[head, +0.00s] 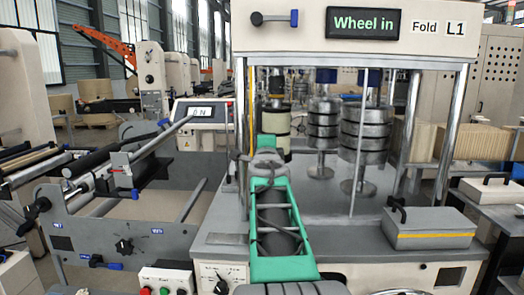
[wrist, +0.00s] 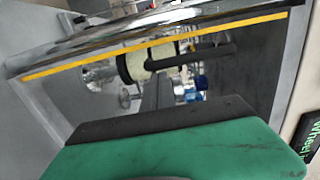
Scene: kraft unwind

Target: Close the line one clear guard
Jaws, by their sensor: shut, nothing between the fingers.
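The clear guard of line one is hard to make out against the machine behind it. A thin yellow strip (head: 253,112), which looks like its edge marking, stands upright near the left post in the head view. In the wrist view a long yellow strip (wrist: 150,45) crosses the top at a slant, with a dark bar-like handle (wrist: 195,54) just below it. I cannot tell how far the guard stands open. My gripper (wrist: 156,90) is shut and empty, below and apart from the dark bar. In the head view my green arm hides its fingers.
Metal rollers (head: 364,140) stand inside the machine under the "Wheel in" sign (head: 363,23). A grey box with a handle (head: 430,229) sits at the right of the deck. A small display (head: 201,112) and a roller frame (head: 110,215) are at left.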

